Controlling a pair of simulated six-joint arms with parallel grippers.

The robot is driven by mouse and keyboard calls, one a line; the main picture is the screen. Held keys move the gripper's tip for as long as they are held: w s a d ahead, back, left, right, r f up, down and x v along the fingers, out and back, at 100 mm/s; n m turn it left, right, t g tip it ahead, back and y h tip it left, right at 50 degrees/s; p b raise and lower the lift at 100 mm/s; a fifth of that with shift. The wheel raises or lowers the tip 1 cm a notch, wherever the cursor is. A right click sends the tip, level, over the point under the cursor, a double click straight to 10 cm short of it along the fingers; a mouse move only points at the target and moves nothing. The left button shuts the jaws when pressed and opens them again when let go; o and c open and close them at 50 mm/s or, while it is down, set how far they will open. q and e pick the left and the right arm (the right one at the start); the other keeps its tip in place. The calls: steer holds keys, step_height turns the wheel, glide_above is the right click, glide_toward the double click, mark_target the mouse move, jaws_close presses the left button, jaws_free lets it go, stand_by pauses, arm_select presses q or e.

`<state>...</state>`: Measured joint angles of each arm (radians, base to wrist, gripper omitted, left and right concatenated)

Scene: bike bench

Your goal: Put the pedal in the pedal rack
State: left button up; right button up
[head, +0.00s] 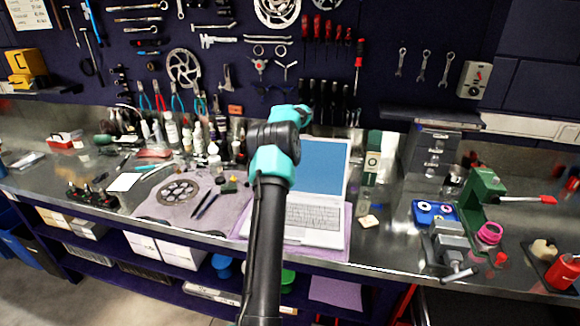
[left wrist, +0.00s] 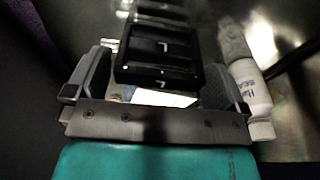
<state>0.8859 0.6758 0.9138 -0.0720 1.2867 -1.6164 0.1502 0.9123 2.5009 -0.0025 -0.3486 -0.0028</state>
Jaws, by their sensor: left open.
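In the left wrist view my left gripper (left wrist: 155,92) is open, its two grey fingers spread wide. A black frame with compartments and small white marks (left wrist: 160,60) shows ahead, between and beyond the fingertips; it looks like the pedal rack. I cannot tell whether the fingers touch it. I cannot pick out a separate pedal in either view. In the head view one teal and black arm of mine rises through the middle, and its gripper is hidden behind it. My right gripper is not in view.
A white bottle (left wrist: 250,90) stands close to the right finger.

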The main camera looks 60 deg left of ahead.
arm_select(q)
steer(key=c, duration=0.9)
steer(key=shift+r, duration=0.15)
step_height(320, 180, up, 10)
steer(key=shift+f, duration=0.1)
stand_by(0.6)
